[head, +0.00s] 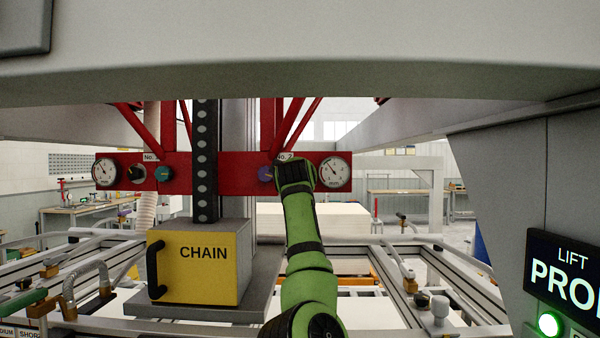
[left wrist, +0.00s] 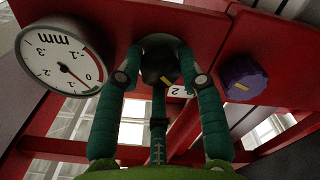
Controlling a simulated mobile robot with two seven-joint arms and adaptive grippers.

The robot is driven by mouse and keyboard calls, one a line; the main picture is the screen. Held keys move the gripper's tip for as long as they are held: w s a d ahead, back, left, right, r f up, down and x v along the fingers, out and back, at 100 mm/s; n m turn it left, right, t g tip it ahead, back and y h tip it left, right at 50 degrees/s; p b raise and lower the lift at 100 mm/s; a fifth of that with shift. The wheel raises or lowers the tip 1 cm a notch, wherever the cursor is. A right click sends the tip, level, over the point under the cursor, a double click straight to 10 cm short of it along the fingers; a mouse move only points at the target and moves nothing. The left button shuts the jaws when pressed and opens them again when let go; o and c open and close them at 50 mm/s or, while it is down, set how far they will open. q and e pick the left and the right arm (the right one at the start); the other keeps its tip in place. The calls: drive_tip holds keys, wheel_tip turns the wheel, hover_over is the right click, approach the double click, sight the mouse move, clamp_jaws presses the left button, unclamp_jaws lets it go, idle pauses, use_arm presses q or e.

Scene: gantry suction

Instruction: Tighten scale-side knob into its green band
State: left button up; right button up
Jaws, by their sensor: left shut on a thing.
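The scale-side knob (left wrist: 160,55) is dark with a yellow mark, beside the round mm gauge (left wrist: 64,58) on the red No. 2 panel. My left gripper (left wrist: 161,75) is shut on this knob, its green fingers on either side. In the head view my left gripper (head: 296,174) covers the knob, beside the No. 2 gauge (head: 334,170). My right gripper is not in view.
A purple knob (left wrist: 243,79) with a yellow mark sits on the other side of the gripped knob; it also shows in the head view (head: 266,173). A yellow CHAIN box (head: 200,265) stands left of my arm. Red struts rise above the panel.

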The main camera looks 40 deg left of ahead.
use_arm(q)
drive_tip(key=shift+s+r, duration=0.15)
drive_tip(key=shift+r, duration=0.15)
drive_tip(key=o, duration=0.9)
drive_tip(key=shift+o, duration=1.2)
drive_tip(key=shift+a+f, duration=0.1)
drive_tip(key=v, duration=1.2)
